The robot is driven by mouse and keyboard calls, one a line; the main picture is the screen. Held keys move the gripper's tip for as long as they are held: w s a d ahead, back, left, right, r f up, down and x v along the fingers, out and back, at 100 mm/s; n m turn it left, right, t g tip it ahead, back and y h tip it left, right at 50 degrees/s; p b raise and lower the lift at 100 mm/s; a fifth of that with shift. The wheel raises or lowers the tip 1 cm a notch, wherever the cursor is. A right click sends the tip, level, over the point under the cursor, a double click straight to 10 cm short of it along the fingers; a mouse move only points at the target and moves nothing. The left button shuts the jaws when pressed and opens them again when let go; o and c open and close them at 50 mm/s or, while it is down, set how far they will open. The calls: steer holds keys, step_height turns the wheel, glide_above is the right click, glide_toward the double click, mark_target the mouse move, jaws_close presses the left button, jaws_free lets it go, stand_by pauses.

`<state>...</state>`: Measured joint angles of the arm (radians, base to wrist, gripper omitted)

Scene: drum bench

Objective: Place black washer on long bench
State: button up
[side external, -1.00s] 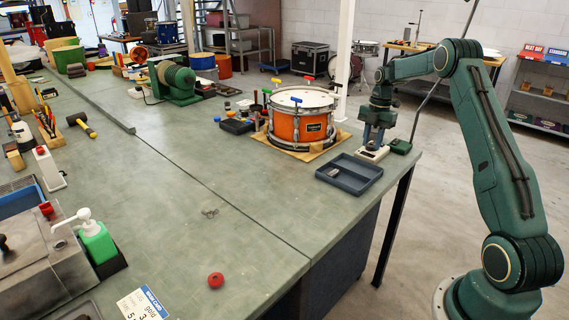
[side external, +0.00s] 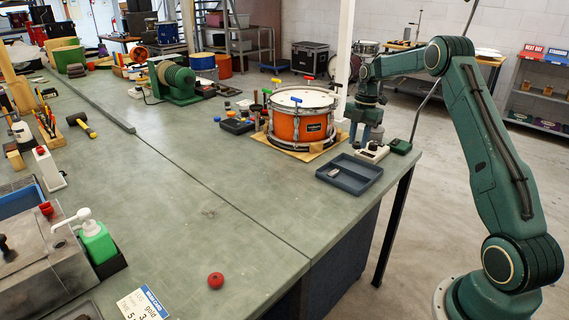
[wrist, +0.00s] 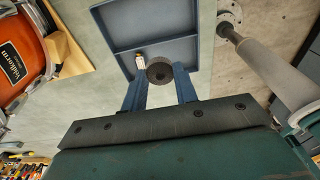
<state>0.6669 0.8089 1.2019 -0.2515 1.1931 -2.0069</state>
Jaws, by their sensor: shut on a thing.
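My gripper (side external: 366,136) is above the right part of the bench, just right of the orange drum. In the wrist view its two blue fingers (wrist: 160,77) are shut on the black washer (wrist: 160,63), a thick dark ring held between the fingertips. I cannot make out the washer in the side view. The long green-grey bench (side external: 150,190) runs from the front to the far left, with a seam across its top. The blue-grey tray (side external: 362,187) is on the bench, in front of the gripper; it also shows beyond the washer in the wrist view (wrist: 181,50).
The orange drum (side external: 287,127) stands on a wooden board close left of my gripper. A white device (side external: 371,153) lies beneath it. A red knob (side external: 216,280) and a green pump bottle (side external: 98,243) are near the front. The middle of the bench is mostly clear.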

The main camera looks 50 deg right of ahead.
steer(key=w+a+r, duration=0.2)
steer(key=w+a, duration=0.4)
steer(key=a, duration=0.5)
step_height(320, 180, up, 7)
glide_above(223, 245)
step_height(223, 245, down, 16)
steer(key=shift+d+r, duration=0.1)
steer(key=shift+d, duration=0.05)
steer(key=shift+f, duration=2.15)
